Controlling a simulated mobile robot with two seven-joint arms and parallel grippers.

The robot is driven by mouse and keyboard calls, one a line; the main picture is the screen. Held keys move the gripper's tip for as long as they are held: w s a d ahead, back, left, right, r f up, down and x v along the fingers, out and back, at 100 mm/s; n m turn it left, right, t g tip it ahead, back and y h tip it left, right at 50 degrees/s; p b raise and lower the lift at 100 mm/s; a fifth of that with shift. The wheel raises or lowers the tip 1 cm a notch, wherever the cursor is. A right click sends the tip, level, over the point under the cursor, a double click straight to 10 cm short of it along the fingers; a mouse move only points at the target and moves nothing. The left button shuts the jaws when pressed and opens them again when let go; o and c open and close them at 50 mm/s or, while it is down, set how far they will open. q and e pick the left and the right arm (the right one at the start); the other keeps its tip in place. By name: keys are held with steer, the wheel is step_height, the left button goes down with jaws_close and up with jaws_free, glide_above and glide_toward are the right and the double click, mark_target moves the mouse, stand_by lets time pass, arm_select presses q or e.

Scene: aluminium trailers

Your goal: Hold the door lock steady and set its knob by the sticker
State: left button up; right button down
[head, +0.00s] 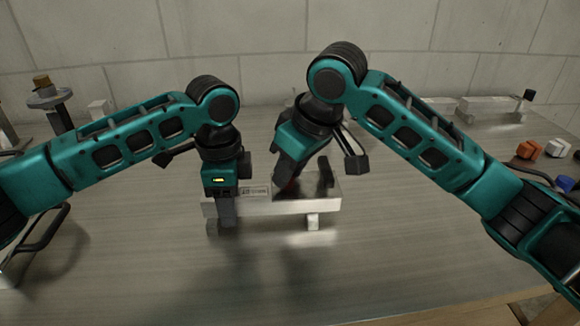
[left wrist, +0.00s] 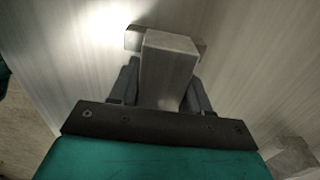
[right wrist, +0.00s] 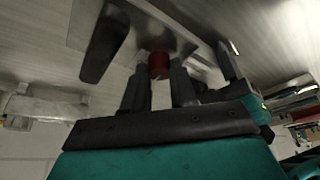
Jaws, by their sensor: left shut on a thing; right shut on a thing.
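The door lock (head: 318,207) is a pale metal bar on small feet on the table. A small printed sticker (head: 255,191) shows on its top, too small to read. My left gripper (head: 226,212) is shut on the bar's left end; the left wrist view shows the fingers on both sides of the bar (left wrist: 168,62). My right gripper (head: 287,188) is tilted over the middle of the lock. In the right wrist view its fingers are shut on the red knob (right wrist: 158,66), which they partly hide. A dark lever (right wrist: 104,45) stands beside the knob.
Orange (head: 528,150) and white (head: 557,148) pieces lie at the right edge. Another metal bar (head: 485,106) stands at the back right. A round-topped stand (head: 49,97) is at the back left. The table in front of the lock is clear.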

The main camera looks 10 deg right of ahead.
stand_by(0.3)
steer(key=c, duration=0.9)
jaws_free()
steer(key=v, duration=1.2)
steer(key=shift+a, duration=0.1)
arm_select(q)
steer(key=o, duration=1.4)
